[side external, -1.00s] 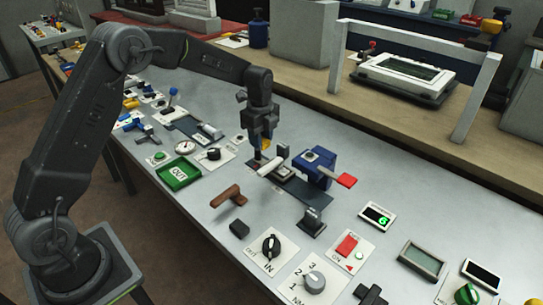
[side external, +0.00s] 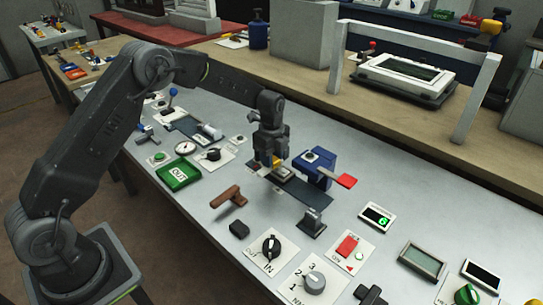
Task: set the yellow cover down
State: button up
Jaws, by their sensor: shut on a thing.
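The rest of the cover is hidden by the gripper. The cover is at or just above a small light-coloured part (side external: 262,171) on the plate; I cannot tell whether they touch.
Knobs, switches and displays fill the bench's near right.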

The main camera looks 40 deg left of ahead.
jog(key=shift+f, duration=0.5)
jog(key=o, duration=0.9)
jog(key=shift+s+f, duration=0.15)
jog(key=shift+f, duration=0.05)
jog(key=shift+r, duration=0.1)
notch_tip(320, 180, up, 14)
jog(key=shift+f, duration=0.2)
jog(key=s+d+r+n+t, duration=0.3)
jog(key=s+r+n, duration=0.6)
jog(key=s+r, duration=0.55)
jog(key=s+d+f+n+t, duration=0.1)
jog(key=s+f+n, duration=0.3)
jog(key=s+n, duration=0.5)
jog(key=s+t, duration=0.1)
jog(key=s, duration=0.8)
jog(key=shift+s+f+t, duration=0.15)
jog(key=shift+s+t, duration=0.05)
jog(key=shift+t, duration=0.1)
